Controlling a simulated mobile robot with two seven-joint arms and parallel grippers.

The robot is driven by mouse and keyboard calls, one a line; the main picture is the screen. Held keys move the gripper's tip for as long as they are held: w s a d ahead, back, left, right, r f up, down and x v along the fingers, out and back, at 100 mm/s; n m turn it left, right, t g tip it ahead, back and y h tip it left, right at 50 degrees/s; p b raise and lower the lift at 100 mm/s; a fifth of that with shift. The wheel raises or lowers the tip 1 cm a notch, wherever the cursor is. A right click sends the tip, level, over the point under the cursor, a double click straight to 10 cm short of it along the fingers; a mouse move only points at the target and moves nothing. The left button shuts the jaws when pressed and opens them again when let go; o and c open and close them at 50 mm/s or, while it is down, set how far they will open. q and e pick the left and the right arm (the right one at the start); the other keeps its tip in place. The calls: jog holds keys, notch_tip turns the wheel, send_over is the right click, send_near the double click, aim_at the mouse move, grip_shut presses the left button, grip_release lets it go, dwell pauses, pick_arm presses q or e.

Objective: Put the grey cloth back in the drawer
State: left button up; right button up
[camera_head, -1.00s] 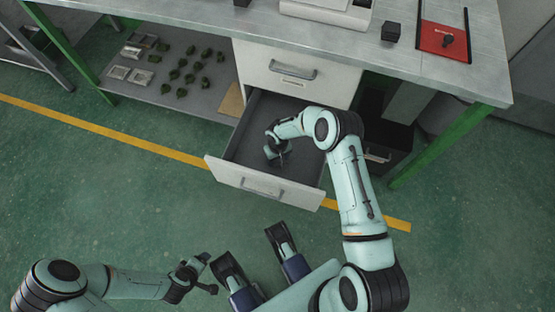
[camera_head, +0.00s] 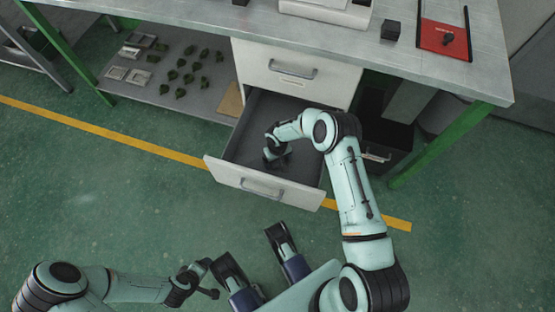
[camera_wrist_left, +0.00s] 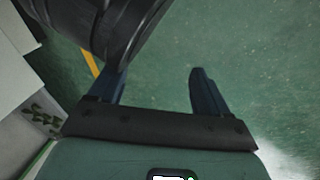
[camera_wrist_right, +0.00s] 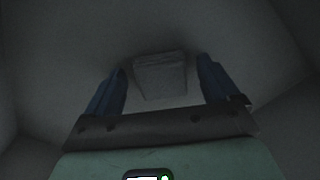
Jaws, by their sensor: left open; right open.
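The drawer (camera_head: 235,176) is pulled open below the bench, and my right arm reaches down into it. My right gripper (camera_head: 278,164) is open inside the drawer. In the right wrist view, a folded grey square, which looks like the grey cloth (camera_wrist_right: 160,76), lies flat on the dim drawer floor. It appears between the two open fingers (camera_wrist_right: 164,88), and I cannot tell whether they touch it. In the head view the cloth cannot be made out. My left gripper (camera_head: 212,279) is open and empty above the green floor; it also shows in the left wrist view (camera_wrist_left: 158,88).
A closed drawer (camera_head: 297,72) sits above the open one. The lower shelf (camera_head: 205,100) holds metal trays and several dark green pieces. On the bench top (camera_head: 190,14) are a black block (camera_head: 390,31) and a red pad (camera_head: 443,40).

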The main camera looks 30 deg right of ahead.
jog(key=shift+r, duration=0.2)
notch_tip(320, 180, up, 5)
jog(key=shift+f+p, duration=0.1)
jog(key=shift+p, duration=0.7)
pick_arm(q)
jog(key=shift+s+d+r+p, duration=0.1)
jog(key=shift+d+r+p, duration=0.2)
jog(key=shift+r, duration=0.45)
jog(key=shift+w+d+r+p, duration=0.1)
jog(key=shift+d+r+p, duration=0.2)
jog(key=shift+r, duration=0.45)
jog(key=shift+s+d+r+p, duration=0.15)
jog(key=shift+d+r, duration=0.2)
jog(key=shift+r, duration=0.4)
pick_arm(e)
notch_tip(320, 180, up, 7)
